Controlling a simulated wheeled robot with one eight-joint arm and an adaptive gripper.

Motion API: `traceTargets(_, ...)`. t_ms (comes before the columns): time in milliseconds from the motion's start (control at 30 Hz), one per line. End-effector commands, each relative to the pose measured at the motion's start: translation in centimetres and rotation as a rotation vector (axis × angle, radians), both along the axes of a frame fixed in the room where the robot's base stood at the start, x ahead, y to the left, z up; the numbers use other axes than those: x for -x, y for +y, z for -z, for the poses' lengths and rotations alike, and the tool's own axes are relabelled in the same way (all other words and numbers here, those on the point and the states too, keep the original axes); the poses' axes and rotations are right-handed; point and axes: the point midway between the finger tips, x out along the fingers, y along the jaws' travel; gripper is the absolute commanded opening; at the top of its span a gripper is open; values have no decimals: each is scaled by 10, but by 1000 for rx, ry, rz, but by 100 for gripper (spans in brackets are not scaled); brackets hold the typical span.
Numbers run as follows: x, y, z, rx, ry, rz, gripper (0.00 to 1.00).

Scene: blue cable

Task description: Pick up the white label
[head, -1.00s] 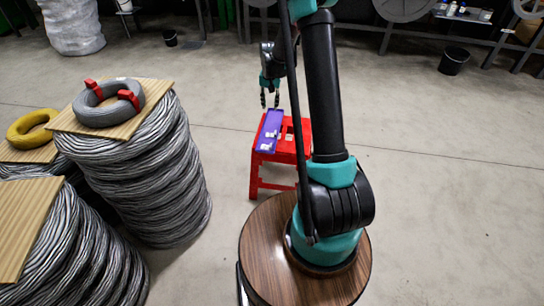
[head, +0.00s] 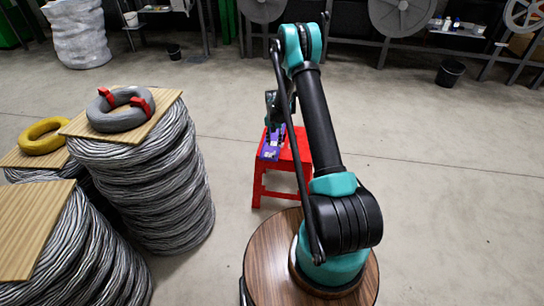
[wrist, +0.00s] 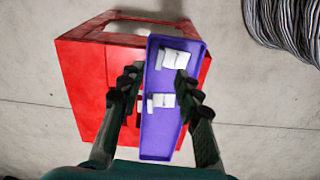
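Two small white labels lie in a purple tray (wrist: 158,140) on a red stool (wrist: 85,85). One label (wrist: 174,59) is near the tray's far end, and the other label (wrist: 161,101) is around its middle. My gripper (wrist: 158,84) is open, its two dark fingers spread on either side of the tray in the wrist view. Nothing shows held between them. In the head view my gripper (head: 272,123) is low over the tray (head: 269,152) and partly hides it. I cannot tell the exact height of the fingertips above the labels.
Tall grey cable coils (head: 150,180) with wooden boards on top stand left of the stool (head: 287,164). A grey ring (head: 118,119) with red clips and a yellow ring (head: 45,144) lie on the boards. Open floor (head: 450,200) lies to the right.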

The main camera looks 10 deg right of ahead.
Motion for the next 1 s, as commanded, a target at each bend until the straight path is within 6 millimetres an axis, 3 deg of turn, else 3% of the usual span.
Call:
traceTargets(100,0,0,17,0,0,0,34)
traceTargets(367,0,0,34,0,0,0,34)
traceTargets(633,-1,1,70,0,0,0,34)
traceTargets(1000,0,2,78,-1,0,-1,33)
